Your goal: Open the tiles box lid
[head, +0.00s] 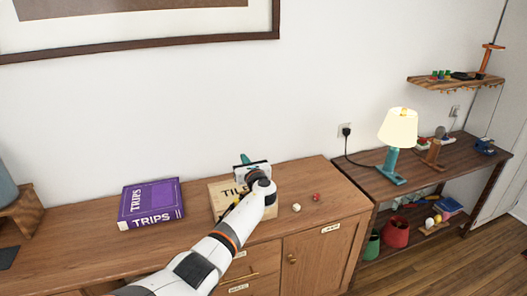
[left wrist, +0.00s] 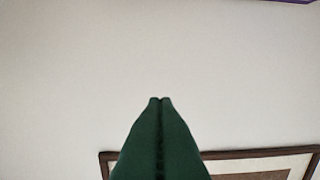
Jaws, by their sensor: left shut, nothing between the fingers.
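The tiles box (head: 218,200) is a light wooden box with dark "TILES" lettering on its top. It sits on the wooden cabinet, right of the purple box, and its lid looks down. My left arm comes in from below and covers its right part. My left gripper (head: 246,159) is over the back of the tiles box, its green fingers pointing toward the wall. In the left wrist view its green fingers (left wrist: 160,100) are shut together with nothing between them. Whether it touches the box cannot be told. My right gripper does not show.
A purple "TRIPS" box (head: 150,203) lies left on the cabinet top (head: 90,247). A white die (head: 296,208) and a red die (head: 316,197) lie right of the tiles box. A lamp (head: 398,130) stands on the side table. A picture frame (head: 150,38) hangs above.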

